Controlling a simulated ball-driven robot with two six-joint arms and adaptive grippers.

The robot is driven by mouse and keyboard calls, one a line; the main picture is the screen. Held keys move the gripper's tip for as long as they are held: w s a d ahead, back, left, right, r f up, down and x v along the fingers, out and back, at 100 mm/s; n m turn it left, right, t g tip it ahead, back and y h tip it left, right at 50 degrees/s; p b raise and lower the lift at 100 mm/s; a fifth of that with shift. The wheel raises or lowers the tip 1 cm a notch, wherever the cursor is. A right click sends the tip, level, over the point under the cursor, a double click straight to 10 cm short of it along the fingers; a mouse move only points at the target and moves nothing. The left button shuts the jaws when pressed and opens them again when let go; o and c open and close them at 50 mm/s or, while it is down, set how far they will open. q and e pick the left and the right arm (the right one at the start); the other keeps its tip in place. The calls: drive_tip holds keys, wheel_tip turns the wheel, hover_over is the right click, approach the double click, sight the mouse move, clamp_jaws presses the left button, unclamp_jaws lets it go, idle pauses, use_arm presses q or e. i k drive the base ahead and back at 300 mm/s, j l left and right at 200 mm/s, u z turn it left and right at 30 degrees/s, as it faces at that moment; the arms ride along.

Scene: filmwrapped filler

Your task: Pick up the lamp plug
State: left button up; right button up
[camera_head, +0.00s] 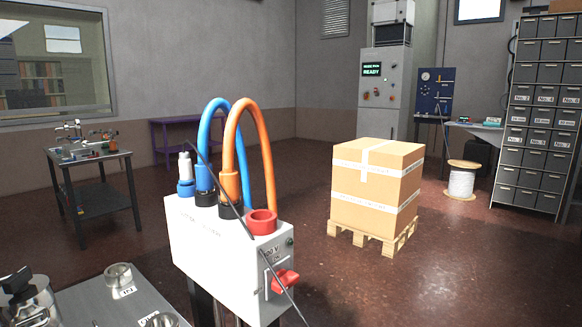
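No gripper of mine shows in the head view. A white box (215,250) stands on dark legs in the front middle. On its top left, a pale, slim, plug-like piece (185,165) stands upright in a blue round collar (186,188). No label marks it as the lamp plug, so I cannot tell whether it is. Beside it, a blue hose (205,135) and an orange hose (268,165) run into the box top through connectors. A thin dark cable (228,203) crosses the box diagonally.
A metal bench (95,300) with round cups fills the lower left. A large carton (375,190) stands on a wooden pallet (345,230) to the right. A dark cart (95,195) is at the left. Drawer shelves (540,115) stand at the far right. Floor between is clear.

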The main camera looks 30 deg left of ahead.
sight(186, 172)
drive_tip(key=i+l, duration=0.15)
drive_tip(key=i, duration=0.85)
drive_tip(key=i+l+z, duration=0.15)
drive_tip(key=i, duration=0.8)
drive_tip(key=i+j+u, duration=0.2)
drive_tip(key=i+u, duration=0.7)
drive_tip(key=i+l+u, duration=0.15)
drive_tip(key=i+u, duration=0.3)
drive_tip(key=i+l+u, duration=0.45)
drive_tip(key=i+j, duration=0.1)
